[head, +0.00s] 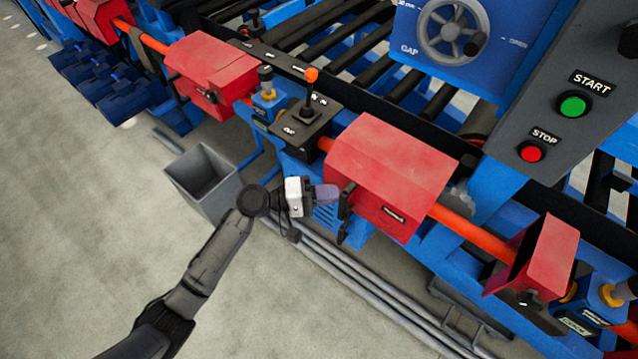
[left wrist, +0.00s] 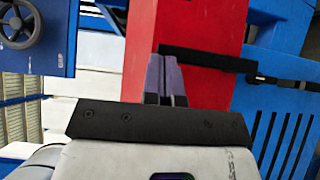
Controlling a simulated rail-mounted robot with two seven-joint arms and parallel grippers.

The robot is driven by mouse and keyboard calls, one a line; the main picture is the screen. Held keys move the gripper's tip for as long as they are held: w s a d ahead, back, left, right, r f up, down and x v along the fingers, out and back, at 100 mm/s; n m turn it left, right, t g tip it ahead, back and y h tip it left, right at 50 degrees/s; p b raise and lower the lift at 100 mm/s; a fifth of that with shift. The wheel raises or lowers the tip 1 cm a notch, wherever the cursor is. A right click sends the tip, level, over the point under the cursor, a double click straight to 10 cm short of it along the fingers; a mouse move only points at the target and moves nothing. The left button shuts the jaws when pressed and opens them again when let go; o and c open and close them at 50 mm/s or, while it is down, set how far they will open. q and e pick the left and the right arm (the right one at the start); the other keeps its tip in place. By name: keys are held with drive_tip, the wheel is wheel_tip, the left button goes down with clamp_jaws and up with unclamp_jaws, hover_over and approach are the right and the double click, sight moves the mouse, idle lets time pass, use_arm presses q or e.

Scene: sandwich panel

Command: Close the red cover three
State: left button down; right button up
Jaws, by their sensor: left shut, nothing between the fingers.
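Several red covers sit along the orange-red bar of the blue machine. The nearest to my left gripper is the large middle red cover (head: 390,165), with a black handle (head: 345,200) on its left end. I cannot tell from the pictures which cover is number three. My left gripper (head: 328,196) is shut and empty, with its fingertips close to that handle. In the left wrist view, the shut fingers (left wrist: 167,78) overlap the red cover (left wrist: 200,30) beside its black handle (left wrist: 208,58); I cannot tell whether they touch. My right gripper is not in view.
Another red cover (head: 212,65) is up-left, and a smaller, tilted one (head: 545,255) is at right. A lever with an orange knob (head: 311,75) stands beside the middle cover. A grey bin (head: 204,178) is behind my left arm. Open floor lies lower left.

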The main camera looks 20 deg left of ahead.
use_arm(q)
drive_tip(key=s+d+p, duration=0.2)
drive_tip(key=s+d, duration=0.1)
drive_tip(key=d, duration=0.6)
drive_tip(key=s+d+p, duration=0.2)
drive_tip(key=s+d, duration=0.1)
drive_tip(key=d, duration=0.7)
drive_tip(key=shift+d+p, duration=0.15)
drive_tip(key=shift+p, duration=0.25)
drive_tip(key=w+a+v, duration=0.1)
drive_tip(key=w+v, duration=0.1)
drive_tip(key=v, duration=1.1)
drive_tip(key=shift+w+a, duration=0.15)
drive_tip(key=shift+w, duration=0.15)
drive_tip(key=shift+f, duration=0.1)
